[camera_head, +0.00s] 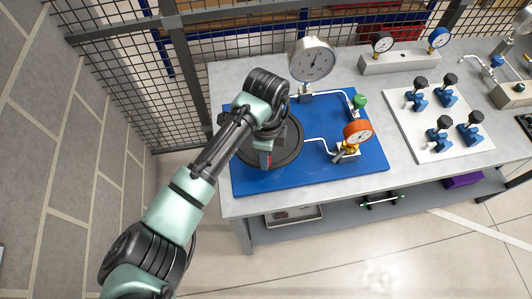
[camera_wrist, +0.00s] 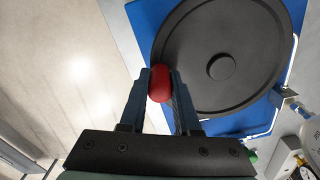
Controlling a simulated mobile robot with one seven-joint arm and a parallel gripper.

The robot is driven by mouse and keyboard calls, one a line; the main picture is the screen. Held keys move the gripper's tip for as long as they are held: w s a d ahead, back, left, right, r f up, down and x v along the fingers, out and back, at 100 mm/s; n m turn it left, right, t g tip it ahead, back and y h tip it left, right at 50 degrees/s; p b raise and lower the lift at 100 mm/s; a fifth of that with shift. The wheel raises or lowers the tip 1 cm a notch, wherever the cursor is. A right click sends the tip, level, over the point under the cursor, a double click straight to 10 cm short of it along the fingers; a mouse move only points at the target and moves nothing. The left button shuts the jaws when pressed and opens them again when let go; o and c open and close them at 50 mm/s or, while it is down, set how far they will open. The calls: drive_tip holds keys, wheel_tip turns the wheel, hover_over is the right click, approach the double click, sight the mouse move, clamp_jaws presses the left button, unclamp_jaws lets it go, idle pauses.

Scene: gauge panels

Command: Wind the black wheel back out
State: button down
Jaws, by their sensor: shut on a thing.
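The black wheel (camera_head: 288,146) lies on the blue board at the left of the bench, partly hidden by my arm in the head view. In the wrist view the wheel (camera_wrist: 205,45) fills the upper right, a flat dark disc with a round hub at its centre. A red knob (camera_wrist: 159,84) stands at its rim. My gripper (camera_wrist: 160,82) is shut on the red knob, with one finger on each side of it. In the head view my gripper (camera_head: 266,156) is at the wheel's near left part.
A white pipe and a green knob (camera_head: 360,101) are on the blue board (camera_head: 290,181). A white plate with black-knobbed valves (camera_head: 438,125) lies further right.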

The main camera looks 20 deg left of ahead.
sight(298, 143)
drive_tip(key=shift+d+r, duration=0.1)
idle(0.3)
drive_tip(key=d+n+p, duration=0.1)
drive_tip(key=w+d+n+p, duration=0.1)
drive_tip(key=n, duration=0.1)
drive_tip(key=shift+w+d, duration=0.1)
drive_tip(key=shift+w, duration=0.05)
drive_tip(key=w+d+n, duration=0.1)
drive_tip(key=n, duration=0.1)
drive_tip(key=w+n, duration=0.1)
drive_tip(key=n, duration=0.1)
drive_tip(key=shift+d+p, duration=0.35)
drive_tip(key=shift+d, duration=0.05)
drive_tip(key=w+n, duration=0.1)
drive_tip(key=w+d+n, duration=0.1)
drive_tip(key=n, duration=0.1)
drive_tip(key=shift+w+n+b, duration=0.2)
drive_tip(key=shift+n+b, duration=0.1)
drive_tip(key=shift+b, duration=0.05)
drive_tip(key=shift+w+d+n+b, duration=0.1)
drive_tip(key=shift+w+n+b, duration=0.7)
drive_tip(key=shift+w+n, duration=0.85)
drive_tip(key=shift+s+n, duration=0.25)
drive_tip(key=shift+n, duration=0.1)
drive_tip(key=c, duration=0.6)
unclamp_jaws()
